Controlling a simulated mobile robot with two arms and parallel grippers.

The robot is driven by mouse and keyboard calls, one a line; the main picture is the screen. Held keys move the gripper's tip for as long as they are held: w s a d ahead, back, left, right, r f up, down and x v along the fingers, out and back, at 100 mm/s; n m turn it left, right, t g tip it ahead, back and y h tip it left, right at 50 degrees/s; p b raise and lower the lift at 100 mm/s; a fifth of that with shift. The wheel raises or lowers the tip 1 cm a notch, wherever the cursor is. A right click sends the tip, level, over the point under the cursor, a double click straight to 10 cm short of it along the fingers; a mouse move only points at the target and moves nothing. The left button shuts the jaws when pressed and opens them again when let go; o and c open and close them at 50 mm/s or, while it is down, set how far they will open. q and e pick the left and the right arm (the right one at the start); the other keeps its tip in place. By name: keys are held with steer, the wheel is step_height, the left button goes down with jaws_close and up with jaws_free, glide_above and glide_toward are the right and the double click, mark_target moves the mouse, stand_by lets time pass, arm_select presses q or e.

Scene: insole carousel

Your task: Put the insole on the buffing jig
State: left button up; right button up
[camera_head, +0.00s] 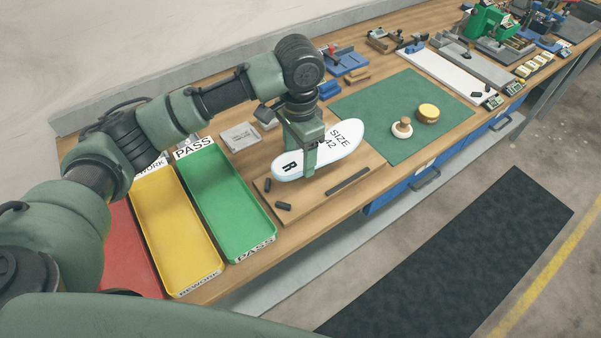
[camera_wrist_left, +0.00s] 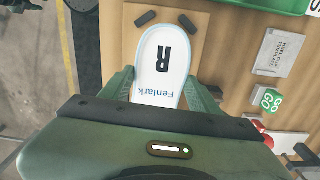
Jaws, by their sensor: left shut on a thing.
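The insole (camera_head: 345,134) is white with a pale blue edge, marked "SIZE 42" and "R". My left gripper (camera_head: 309,170) is shut across its width, and the wrist view shows a finger on each side of the insole (camera_wrist_left: 160,85). The buffing jig appears to be the wooden board (camera_head: 318,204) beneath, with two short dark pegs (camera_head: 283,206) near its left end and a dark strip (camera_head: 347,180) along its front. The R end points toward the pegs. I cannot tell whether the insole touches the board. My right gripper is not in view.
Green PASS (camera_head: 257,240), yellow REWORK (camera_head: 200,282) and red (camera_head: 143,275) trays lie left of the board. A green mat (camera_head: 375,105) with a round brush (camera_head: 427,113) and a knobbed piece (camera_head: 402,127) lies right. A grey plate (camera_head: 239,136) lies behind.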

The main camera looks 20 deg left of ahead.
mark_target(300, 184)
arm_select(q)
step_height(300, 184, down, 8)
steer(key=shift+f+p, duration=0.1)
steer(key=shift+p, duration=0.3)
steer(key=o, duration=1.3)
steer(key=shift+f, duration=0.1)
steer(key=shift+o, duration=0.2)
step_height(300, 184, up, 12)
steer(key=shift+r+b, duration=0.15)
steer(key=shift+b, duration=0.85)
